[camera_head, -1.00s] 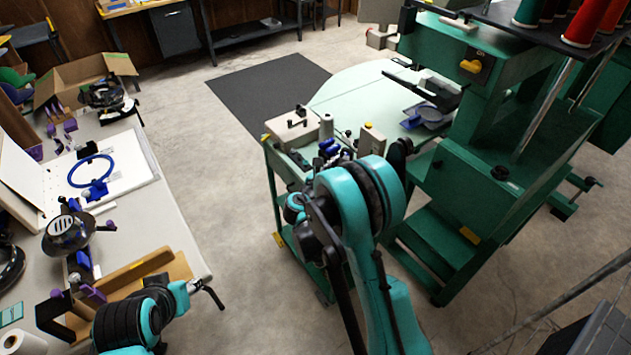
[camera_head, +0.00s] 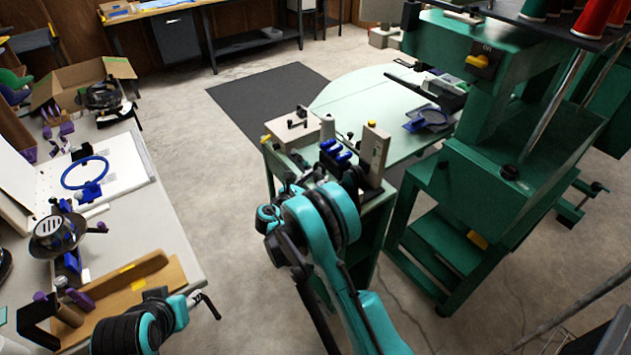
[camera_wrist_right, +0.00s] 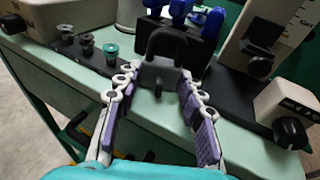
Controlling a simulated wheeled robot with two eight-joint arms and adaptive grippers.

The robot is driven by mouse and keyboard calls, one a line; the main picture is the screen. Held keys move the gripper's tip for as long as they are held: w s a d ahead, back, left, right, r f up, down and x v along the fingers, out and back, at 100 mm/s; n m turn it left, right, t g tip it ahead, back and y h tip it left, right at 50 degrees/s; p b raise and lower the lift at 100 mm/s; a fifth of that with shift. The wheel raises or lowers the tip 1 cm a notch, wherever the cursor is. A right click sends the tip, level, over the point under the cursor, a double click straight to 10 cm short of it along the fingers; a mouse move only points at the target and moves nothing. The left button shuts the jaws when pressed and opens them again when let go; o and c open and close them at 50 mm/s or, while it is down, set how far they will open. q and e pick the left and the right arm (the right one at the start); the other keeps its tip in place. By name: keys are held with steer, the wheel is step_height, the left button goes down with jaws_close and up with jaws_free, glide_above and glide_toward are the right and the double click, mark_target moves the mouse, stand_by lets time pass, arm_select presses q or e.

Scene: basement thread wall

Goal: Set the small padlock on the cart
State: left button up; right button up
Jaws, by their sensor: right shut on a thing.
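The small padlock (camera_wrist_right: 160,75), a grey body with a dark shackle, is upright between the purple-padded fingers of my right gripper (camera_wrist_right: 158,100) in the right wrist view. The gripper is shut on it. In the head view my right gripper (camera_head: 297,184) is at the near edge of the green cart (camera_head: 285,160), partly hidden by my arm. In the wrist view the padlock is over the cart's pale green top (camera_wrist_right: 75,80). I cannot tell whether its base touches the top.
Behind the padlock stands a black holder with blue-topped pieces (camera_wrist_right: 180,12). The green machine (camera_head: 480,190) stands right of the cart, a cluttered table (camera_head: 150,220) left.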

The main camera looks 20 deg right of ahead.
steer(key=o, duration=1)
